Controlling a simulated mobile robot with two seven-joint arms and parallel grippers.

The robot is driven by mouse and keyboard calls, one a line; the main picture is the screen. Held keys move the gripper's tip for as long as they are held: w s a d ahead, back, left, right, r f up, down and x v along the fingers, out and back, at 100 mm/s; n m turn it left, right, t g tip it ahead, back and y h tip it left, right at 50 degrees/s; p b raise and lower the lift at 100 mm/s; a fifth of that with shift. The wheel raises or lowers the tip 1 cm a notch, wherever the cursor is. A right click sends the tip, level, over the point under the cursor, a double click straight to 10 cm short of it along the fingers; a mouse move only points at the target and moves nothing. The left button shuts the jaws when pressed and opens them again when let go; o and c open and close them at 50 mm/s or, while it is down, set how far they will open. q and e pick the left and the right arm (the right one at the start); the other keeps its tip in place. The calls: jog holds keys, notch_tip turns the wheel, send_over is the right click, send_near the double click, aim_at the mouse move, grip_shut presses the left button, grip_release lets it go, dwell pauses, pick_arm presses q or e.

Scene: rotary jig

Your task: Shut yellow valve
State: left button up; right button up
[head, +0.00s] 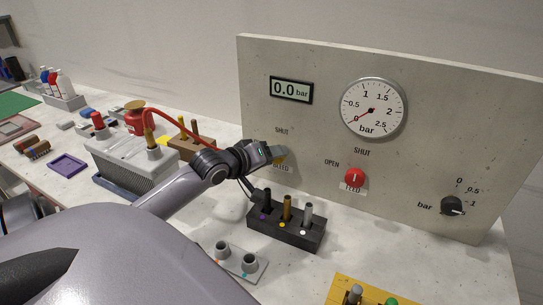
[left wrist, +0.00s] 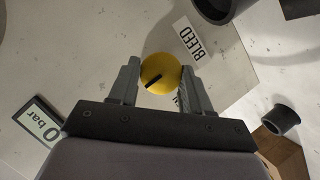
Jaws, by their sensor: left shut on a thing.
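The yellow valve knob (head: 281,155) is on the upright grey panel, above the BLEED label and below a SHUT label. Its round yellow face (left wrist: 161,70) shows in the left wrist view with a short black mark. The mark lies on the lower-left part of the face, on the side away from the BLEED label (left wrist: 197,40). My left gripper (head: 274,154) is at the panel, shut on the knob, with one finger on each side of it in the left wrist view (left wrist: 160,68). The SHUT label is not visible in the wrist view. My right gripper is not in view.
The panel (head: 315,125) carries a display (head: 291,89) reading 0.0 bar, a round gauge (head: 373,109), a red FEED knob (head: 354,178) and a black dial (head: 451,206). A black block (head: 285,232) with several upright pegs stands below my left forearm.

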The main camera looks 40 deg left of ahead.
pick_arm(q)
jog(key=o, duration=1)
jog(key=shift+o, duration=0.2)
jog(key=shift+s, duration=0.1)
jog(key=v, duration=0.7)
